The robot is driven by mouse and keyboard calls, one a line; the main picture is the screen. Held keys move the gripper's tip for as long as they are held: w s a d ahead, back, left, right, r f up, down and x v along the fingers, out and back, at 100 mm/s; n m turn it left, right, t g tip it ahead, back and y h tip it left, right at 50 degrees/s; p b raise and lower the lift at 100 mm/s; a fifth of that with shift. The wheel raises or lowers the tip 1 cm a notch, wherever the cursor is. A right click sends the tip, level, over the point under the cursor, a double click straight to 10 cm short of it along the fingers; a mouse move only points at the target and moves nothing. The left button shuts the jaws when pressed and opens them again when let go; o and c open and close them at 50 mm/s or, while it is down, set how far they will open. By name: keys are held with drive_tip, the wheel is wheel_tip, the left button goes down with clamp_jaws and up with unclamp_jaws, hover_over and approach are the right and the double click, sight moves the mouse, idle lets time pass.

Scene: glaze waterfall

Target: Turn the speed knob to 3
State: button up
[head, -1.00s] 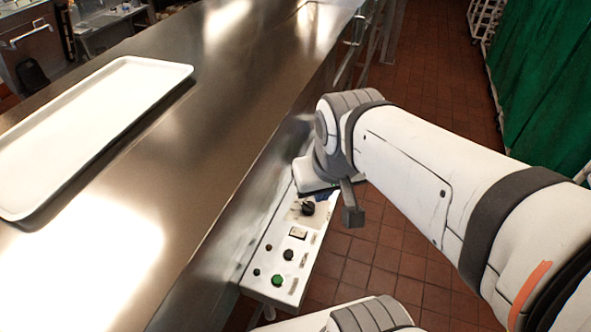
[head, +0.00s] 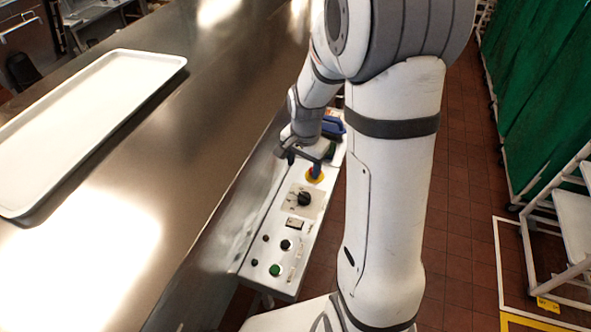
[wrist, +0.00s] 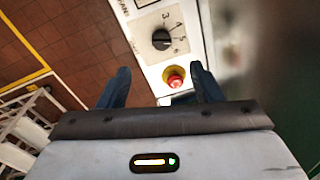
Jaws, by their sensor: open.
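The black speed knob (head: 304,198) sits on a pale dial plate on the white control panel (head: 258,252). In the wrist view the knob (wrist: 161,40) is near the top, with 3, 4 and 5 printed beside it. I cannot clearly tell which number it points to. My gripper (head: 308,154) is over the panel, beyond the knob and near the red stop button. In the wrist view my gripper (wrist: 160,74) is open and empty, its two blue fingers apart, with the knob ahead of the fingertips and not between them.
A red stop button (wrist: 175,80) on a yellow base is close to the fingers. A green button (head: 275,270) and small black controls lie on the panel's near end. The steel counter (head: 215,120) with a white tray (head: 95,115) borders the left. A white rack (head: 565,215) stands right.

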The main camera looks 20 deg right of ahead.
sight(304, 196)
drive_tip(key=w+f+m, duration=0.1)
drive_tip(key=f, duration=0.2)
drive_tip(key=w+d+f+m, duration=0.1)
drive_tip(key=f, duration=0.2)
drive_tip(key=w+f+m, duration=0.1)
drive_tip(key=f, duration=0.2)
drive_tip(key=shift+d+f+g, duration=0.2)
drive_tip(key=shift+f+g, duration=0.15)
drive_tip(key=shift+g, duration=0.05)
drive_tip(key=shift+f+p, duration=0.95)
drive_tip(key=shift+f, duration=3)
drive_tip(key=shift+c, duration=0.3)
drive_tip(key=c, duration=0.9)
drive_tip(key=shift+o, duration=0.2)
